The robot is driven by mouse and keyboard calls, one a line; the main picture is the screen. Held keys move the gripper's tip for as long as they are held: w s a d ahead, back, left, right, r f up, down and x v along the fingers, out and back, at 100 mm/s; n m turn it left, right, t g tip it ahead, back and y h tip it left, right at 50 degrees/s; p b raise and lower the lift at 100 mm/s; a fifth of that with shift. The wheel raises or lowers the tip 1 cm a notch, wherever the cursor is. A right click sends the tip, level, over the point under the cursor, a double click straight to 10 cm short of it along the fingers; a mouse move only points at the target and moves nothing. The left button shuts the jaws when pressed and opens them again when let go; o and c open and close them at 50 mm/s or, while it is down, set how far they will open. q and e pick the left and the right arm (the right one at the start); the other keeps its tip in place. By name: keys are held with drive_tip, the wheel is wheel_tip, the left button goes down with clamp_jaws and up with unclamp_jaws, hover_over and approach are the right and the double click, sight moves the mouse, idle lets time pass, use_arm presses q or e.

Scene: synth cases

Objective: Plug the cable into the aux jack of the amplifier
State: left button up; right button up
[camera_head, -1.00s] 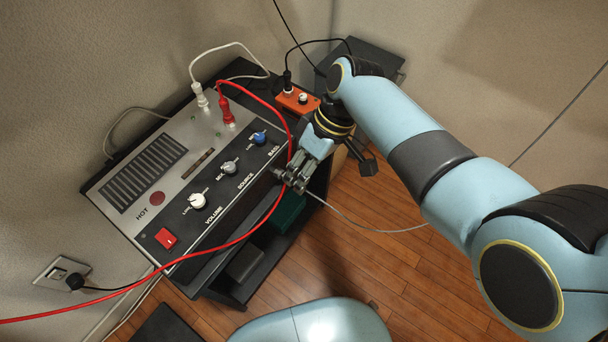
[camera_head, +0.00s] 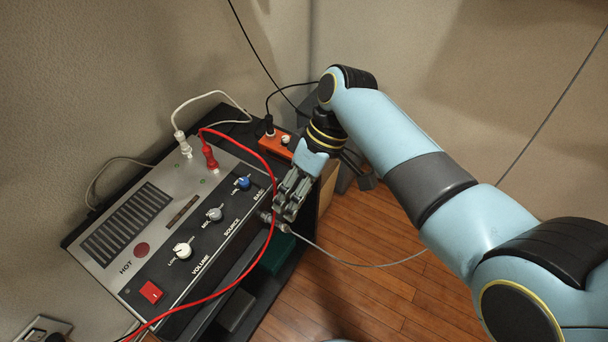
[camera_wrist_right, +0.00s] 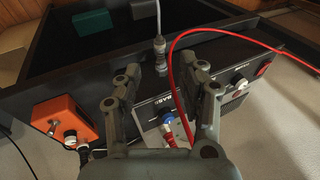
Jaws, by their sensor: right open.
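My left gripper is not in view.
A red cable (camera_head: 262,165) loops over the amplifier's front from a red plug (camera_head: 210,160). A white plug (camera_head: 183,145) stands beside it. An orange box (camera_head: 277,146) sits behind my right gripper. The wooden floor (camera_head: 345,235) to the right is mostly clear.

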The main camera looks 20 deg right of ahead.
drive_tip(key=v, duration=0.6)
drive_tip(key=shift+r, duration=0.35)
drive_tip(key=shift+d, duration=0.15)
drive_tip(key=s+d+f+m+h, duration=0.2)
drive_tip(key=s+d+f, duration=0.3)
drive_tip(key=s+f, duration=0.6)
drive_tip(key=s+d+f+m+t+h, duration=0.1)
drive_tip(key=s+d+f+m+h, duration=0.1)
drive_tip(key=s+d+f, duration=0.4)
drive_tip(key=s+d+f+m+t+h, duration=0.1)
drive_tip(key=s+d+f, duration=0.5)
drive_tip(key=s+f, duration=1.1)
drive_tip(key=s+m, duration=0.1)
drive_tip(key=s, duration=0.4)
drive_tip(key=shift+m+h, duration=0.3)
drive_tip(key=shift+h, duration=0.1)
drive_tip(key=shift+o, duration=0.2)
drive_tip(key=shift+w+f, duration=0.1)
